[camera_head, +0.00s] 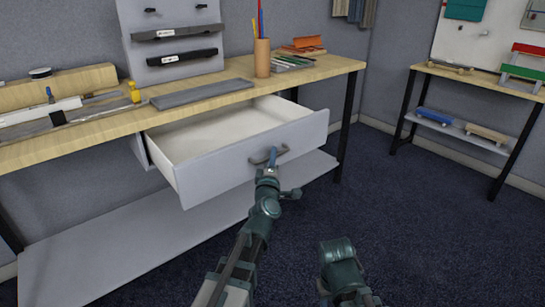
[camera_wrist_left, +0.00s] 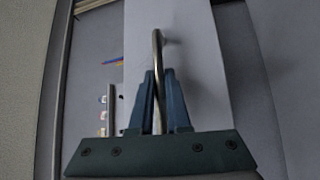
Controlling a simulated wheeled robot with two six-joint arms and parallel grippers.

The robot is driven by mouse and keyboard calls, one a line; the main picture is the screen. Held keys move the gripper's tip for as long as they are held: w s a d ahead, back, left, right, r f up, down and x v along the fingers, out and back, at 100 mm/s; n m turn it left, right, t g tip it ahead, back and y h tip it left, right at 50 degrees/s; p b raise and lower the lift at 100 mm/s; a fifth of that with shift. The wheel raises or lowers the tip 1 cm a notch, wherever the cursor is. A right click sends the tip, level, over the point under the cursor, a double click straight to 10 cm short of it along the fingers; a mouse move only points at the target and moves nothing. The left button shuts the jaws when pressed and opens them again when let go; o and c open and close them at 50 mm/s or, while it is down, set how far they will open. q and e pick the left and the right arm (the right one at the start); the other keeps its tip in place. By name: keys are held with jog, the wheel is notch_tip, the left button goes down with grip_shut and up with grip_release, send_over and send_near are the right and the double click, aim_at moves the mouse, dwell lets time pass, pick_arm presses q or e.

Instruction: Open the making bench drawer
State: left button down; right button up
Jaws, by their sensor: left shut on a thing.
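The making bench (camera_head: 130,119) has a wooden top and a grey drawer (camera_head: 222,168) under it. The drawer is pulled well out, and its pale inside shows empty where I can see it. A curved metal handle (camera_head: 284,149) is on the drawer front. My left gripper (camera_head: 272,158) is at the handle, shut on it. In the left wrist view the handle (camera_wrist_left: 157,50) runs between the two fingers of my left gripper (camera_wrist_left: 160,100). My right arm shows low in the head view, but its fingers cannot be made out.
A pencil cup (camera_head: 262,58), a grey slab (camera_head: 203,93) and tools lie on the bench top. A lower shelf (camera_head: 130,240) runs beneath the drawer. A second table (camera_head: 480,75) stands at right. Dark carpet (camera_head: 410,210) between them is clear.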

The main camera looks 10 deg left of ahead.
pick_arm(q)
jog(key=c, duration=0.9)
grip_release()
jog(key=s, duration=0.5)
jog(key=s+f+b, duration=0.1)
jog(key=s, duration=0.1)
jog(key=shift+s+d, duration=0.2)
jog(key=shift+d, duration=0.2)
pick_arm(e)
jog(key=shift+s+d+f, duration=0.55)
jog(key=shift+s+d, duration=0.2)
jog(key=shift+s, duration=0.1)
jog(key=shift+a, duration=0.1)
